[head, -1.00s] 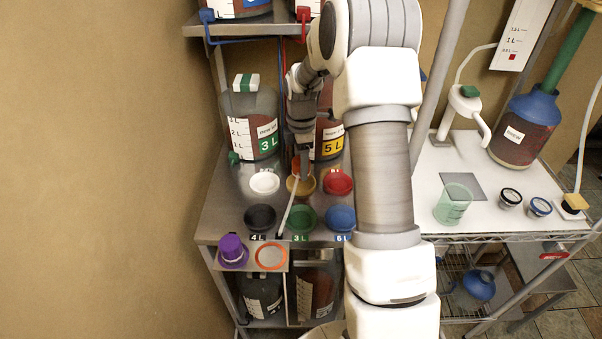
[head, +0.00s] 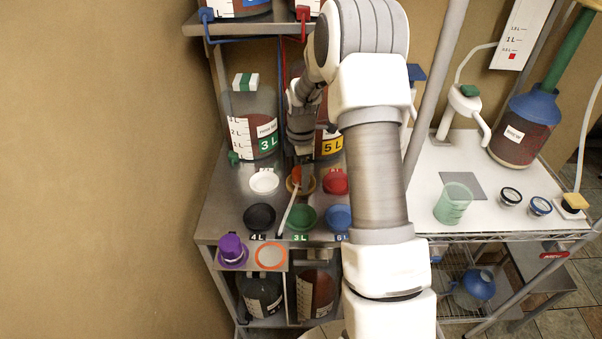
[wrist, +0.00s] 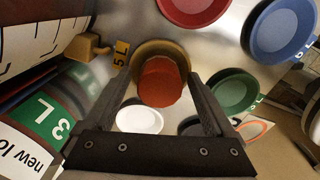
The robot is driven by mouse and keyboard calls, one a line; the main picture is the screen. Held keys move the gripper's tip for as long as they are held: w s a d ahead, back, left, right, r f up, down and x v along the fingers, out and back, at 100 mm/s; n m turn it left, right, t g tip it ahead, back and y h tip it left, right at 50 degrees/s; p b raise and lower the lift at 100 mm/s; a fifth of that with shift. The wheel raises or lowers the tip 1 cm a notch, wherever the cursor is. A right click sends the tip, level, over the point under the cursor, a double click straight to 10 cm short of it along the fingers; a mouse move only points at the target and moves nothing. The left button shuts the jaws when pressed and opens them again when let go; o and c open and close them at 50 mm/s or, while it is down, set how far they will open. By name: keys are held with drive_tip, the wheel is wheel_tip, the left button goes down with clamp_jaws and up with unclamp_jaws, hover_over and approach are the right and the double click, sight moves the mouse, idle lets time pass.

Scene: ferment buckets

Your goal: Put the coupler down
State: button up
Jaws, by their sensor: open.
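The coupler appears to be the orange-red cylindrical piece (head: 296,174) in the tan dish (head: 309,186), in the middle of the back row of dishes. In the wrist view the orange-red piece (wrist: 162,84) shows end-on within the tan dish (wrist: 150,48). My gripper (head: 304,158) is just above it. In the wrist view my gripper (wrist: 163,88) is open, its fingers on either side of the piece in the picture, with visible gaps. The piece's underside is hidden.
White (head: 264,182), red (head: 335,181), black (head: 260,217), green (head: 301,218) and blue (head: 339,218) dishes crowd around. A pale rod (head: 286,213) slants forward from the tan dish. Jugs marked 3 L (head: 250,125) and 5 L (head: 329,146) stand behind.

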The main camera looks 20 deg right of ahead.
drive_tip(key=s+a+r+m+t, duration=0.1)
drive_tip(key=s+a+r+m, duration=0.1)
drive_tip(key=r, duration=0.8)
drive_tip(key=s+a+r+m, duration=0.1)
drive_tip(key=s+r, duration=0.2)
drive_tip(key=r, duration=0.6)
drive_tip(key=s+a+r+m+t, duration=0.2)
drive_tip(key=s+m, duration=0.4)
drive_tip(key=s, duration=0.5)
drive_tip(key=s+a+r+m+t, duration=0.2)
drive_tip(key=s+a+r+m, duration=0.3)
drive_tip(key=s, duration=0.7)
drive_tip(key=shift+s+a+m+t, duration=0.15)
drive_tip(key=shift+a+m+t, duration=0.2)
drive_tip(key=shift+m, duration=0.85)
